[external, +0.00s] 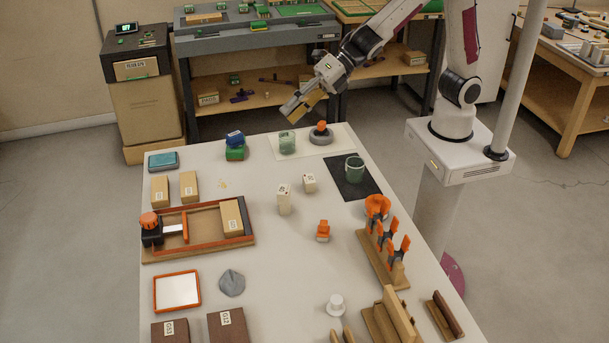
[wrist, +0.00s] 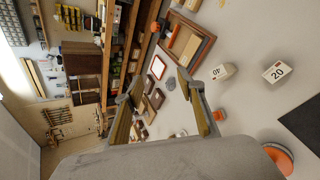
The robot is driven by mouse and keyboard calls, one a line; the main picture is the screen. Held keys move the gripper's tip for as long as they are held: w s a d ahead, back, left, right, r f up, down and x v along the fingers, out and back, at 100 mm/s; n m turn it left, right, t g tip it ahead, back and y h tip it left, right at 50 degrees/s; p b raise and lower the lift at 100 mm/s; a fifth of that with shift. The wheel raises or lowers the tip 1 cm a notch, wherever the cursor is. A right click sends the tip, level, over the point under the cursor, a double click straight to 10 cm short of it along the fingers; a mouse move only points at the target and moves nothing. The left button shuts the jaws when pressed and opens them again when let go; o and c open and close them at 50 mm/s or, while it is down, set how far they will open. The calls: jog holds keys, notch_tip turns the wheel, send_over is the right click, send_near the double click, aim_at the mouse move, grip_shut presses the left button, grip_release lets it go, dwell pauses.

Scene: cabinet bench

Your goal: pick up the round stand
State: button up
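The likely round stand is a low grey disc (external: 320,138) with an orange knob on top, upright on a white sheet at the table's far edge in the external view. I cannot make it out in the wrist view. A small white round piece (external: 336,305) near the table's front is also round. My gripper (external: 302,106) is above the table's far edge, up and left of the grey disc and apart from it. In the wrist view my gripper (wrist: 160,80) has its fingers spread with nothing held between them.
A glass cup (external: 287,143) stands just left of the disc. Two numbered white blocks (external: 284,200) (external: 309,182) stand mid-table. A rack with orange clips (external: 387,250) is at the right edge. Blue and green blocks (external: 235,147) sit left.

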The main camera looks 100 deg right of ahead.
jog(key=w+a+f+n+y, duration=0.3)
jog(key=w+a+f+n, duration=0.3)
jog(key=a, duration=0.3)
jog(key=n+g+y, duration=0.7)
jog(key=n+g, duration=0.1)
jog(key=n, duration=1.1)
send_near(336, 297)
jog(key=shift+s+d+f, duration=0.45)
jog(key=shift+d+f, duration=0.2)
jog(key=shift+t+y, duration=0.3)
jog(key=shift+x, duration=3.4)
jog(key=shift+a, duration=0.1)
jog(key=shift+x, duration=2.5)
